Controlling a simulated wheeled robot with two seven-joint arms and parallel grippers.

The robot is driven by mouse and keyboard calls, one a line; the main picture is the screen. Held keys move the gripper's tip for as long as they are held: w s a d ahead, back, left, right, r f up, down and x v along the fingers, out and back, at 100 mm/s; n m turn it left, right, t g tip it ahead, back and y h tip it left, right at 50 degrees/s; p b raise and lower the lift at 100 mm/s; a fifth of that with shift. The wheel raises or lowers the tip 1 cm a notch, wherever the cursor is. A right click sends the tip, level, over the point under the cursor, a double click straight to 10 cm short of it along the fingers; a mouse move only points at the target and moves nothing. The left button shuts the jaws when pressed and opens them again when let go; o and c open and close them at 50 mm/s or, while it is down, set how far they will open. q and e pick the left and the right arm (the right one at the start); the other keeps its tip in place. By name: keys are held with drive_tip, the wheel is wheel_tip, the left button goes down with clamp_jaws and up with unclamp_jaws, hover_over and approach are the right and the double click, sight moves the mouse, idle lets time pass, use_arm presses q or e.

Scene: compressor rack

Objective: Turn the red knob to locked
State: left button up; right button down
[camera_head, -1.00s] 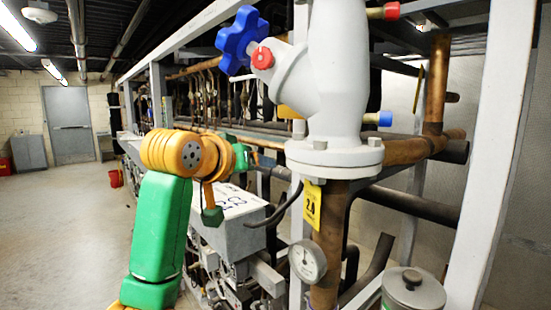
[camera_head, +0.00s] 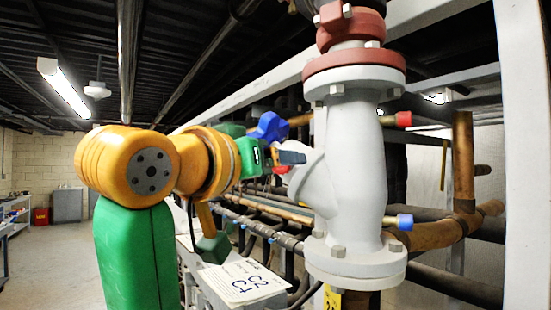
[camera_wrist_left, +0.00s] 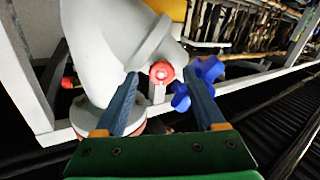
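The red knob (camera_wrist_left: 161,72) sits on the side of the grey valve body (camera_wrist_left: 105,45) in the left wrist view. My left gripper (camera_wrist_left: 162,75) is open, and the knob appears between its two fingertips with gaps on both sides. I cannot tell how far the fingers reach around it. A blue handwheel (camera_wrist_left: 200,82) lies close by the right finger. In the head view my left gripper (camera_head: 292,157) is beside the grey valve (camera_head: 355,160), with the blue handwheel (camera_head: 269,127) just behind it. The knob is not clearly visible there. My right gripper is not in view.
Pipes and grey frame posts (camera_head: 525,150) surround the valve. A red flange (camera_head: 355,67) tops it; a red-capped stub (camera_head: 404,119) and a blue-capped stub (camera_head: 404,221) stick out right. A labelled grey box (camera_head: 243,281) lies below my arm. Open floor is at left.

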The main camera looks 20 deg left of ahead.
use_arm(q)
drive_tip(key=shift+w+a, duration=0.1)
clamp_jaws()
drive_tip(key=shift+m, duration=8.9)
